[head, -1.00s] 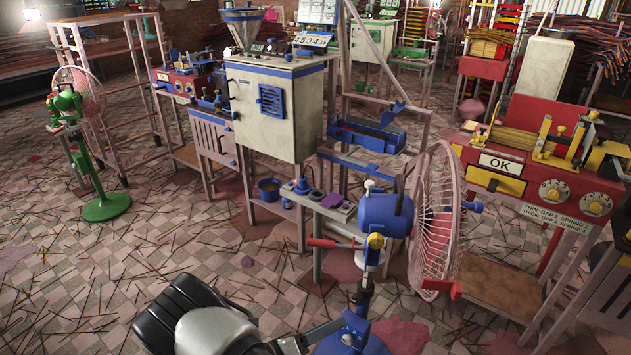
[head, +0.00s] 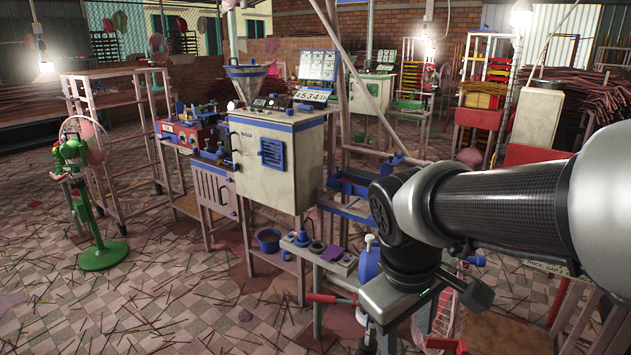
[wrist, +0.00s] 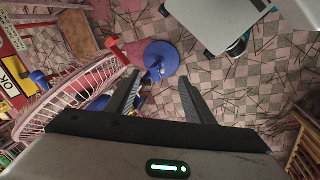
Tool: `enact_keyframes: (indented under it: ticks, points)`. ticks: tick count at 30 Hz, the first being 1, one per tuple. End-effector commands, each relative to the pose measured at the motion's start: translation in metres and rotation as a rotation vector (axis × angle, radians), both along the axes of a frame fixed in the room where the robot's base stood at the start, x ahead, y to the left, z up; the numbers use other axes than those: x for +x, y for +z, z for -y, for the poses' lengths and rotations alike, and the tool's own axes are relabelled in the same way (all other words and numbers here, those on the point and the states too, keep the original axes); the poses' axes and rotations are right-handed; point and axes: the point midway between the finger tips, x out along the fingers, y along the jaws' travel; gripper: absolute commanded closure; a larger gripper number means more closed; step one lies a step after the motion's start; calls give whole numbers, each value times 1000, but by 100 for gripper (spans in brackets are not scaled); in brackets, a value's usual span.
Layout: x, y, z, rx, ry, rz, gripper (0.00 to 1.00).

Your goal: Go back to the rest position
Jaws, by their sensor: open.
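My gripper (wrist: 160,77) is open and empty in the wrist view, with its two dark fingers apart and pointing over the floor. Beyond the fingers lies the round blue base (wrist: 161,60) of a pedestal fan. The fan's pink wire cage (wrist: 60,112) is to the left of the fingers. In the head view my arm reaches in from the right edge, with its wrist end near the lower centre. The fan's blue motor housing (head: 368,262) shows only in part behind my arm.
A cream cabinet machine (head: 290,175) with a hopper stands at the centre. A green fan (head: 90,205) stands at the left. The red OK machine (wrist: 17,80) is at the wrist view's left. The tiled floor (head: 150,300) at lower left has scattered sticks but is otherwise open.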

Motion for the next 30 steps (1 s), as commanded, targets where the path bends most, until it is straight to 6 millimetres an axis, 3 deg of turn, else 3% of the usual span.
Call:
enact_keyframes:
  ticks: [3, 15, 16, 26, 30]
  points:
    - [-18, 20, 3, 103, -154, 115, 52]
    - [-55, 57, 3, 339, -485, 367, 52]
    - [-53, 73, 2, 335, -478, 358, 52]
    - [-53, 151, 2, 331, -471, 352, 52]
    - [-53, 202, 2, 330, -470, 353, 52]
